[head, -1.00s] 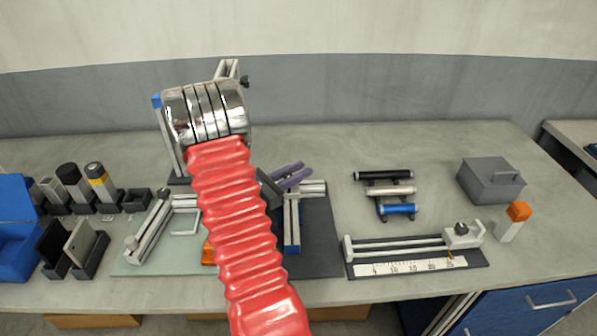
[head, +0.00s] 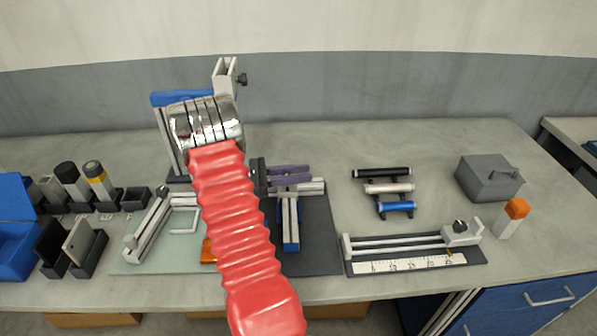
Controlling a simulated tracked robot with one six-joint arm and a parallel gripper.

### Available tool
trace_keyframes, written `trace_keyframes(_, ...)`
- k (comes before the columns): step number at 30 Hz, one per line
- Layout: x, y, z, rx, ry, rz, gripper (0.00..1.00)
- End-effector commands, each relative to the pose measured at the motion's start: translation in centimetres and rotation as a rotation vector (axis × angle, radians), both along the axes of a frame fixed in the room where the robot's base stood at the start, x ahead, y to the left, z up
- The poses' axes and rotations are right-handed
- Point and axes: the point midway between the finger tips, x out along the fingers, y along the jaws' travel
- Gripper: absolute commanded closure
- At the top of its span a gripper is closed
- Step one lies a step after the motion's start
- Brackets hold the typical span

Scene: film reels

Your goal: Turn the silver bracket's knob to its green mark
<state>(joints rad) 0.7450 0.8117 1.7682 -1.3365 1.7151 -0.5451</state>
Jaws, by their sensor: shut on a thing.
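My gripper (head: 291,178), with two purple fingers and a dark body, shows to the right of my red arm sleeve. It is low over a silver bracket (head: 317,187) that lies across a blue bar (head: 290,227) on a dark mat. The fingers lie almost level across the picture and are shut on a part at the bracket, apparently its knob. The fingers hide that knob, and I see no green mark. My arm hides the left part of this fixture.
A stand with a blue beam (head: 168,98) and a grey clamp (head: 224,77) rises behind my arm. A ruler slide (head: 395,243), a rack of rollers (head: 388,188) and a grey box (head: 488,178) are to the right. Holders with cylinders (head: 98,180) stand at left.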

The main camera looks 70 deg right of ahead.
Motion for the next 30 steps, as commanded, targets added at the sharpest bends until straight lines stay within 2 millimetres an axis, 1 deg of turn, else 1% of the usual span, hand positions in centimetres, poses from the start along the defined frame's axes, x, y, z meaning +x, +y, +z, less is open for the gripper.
trace_keyframes(6, -0.3, 0.5, -0.1, -0.001, -0.002, -0.198, 1.0)
trace_keyframes(15, -0.5, 1.3, -0.1, -0.001, 0.0, -0.387, 1.0)
trace_keyframes(21, -0.6, 1.5, 0.0, -0.001, 0.0, -0.442, 1.0)
trace_keyframes(30, -0.6, 1.6, 0.0, 0.0, 0.0, -0.454, 1.0)
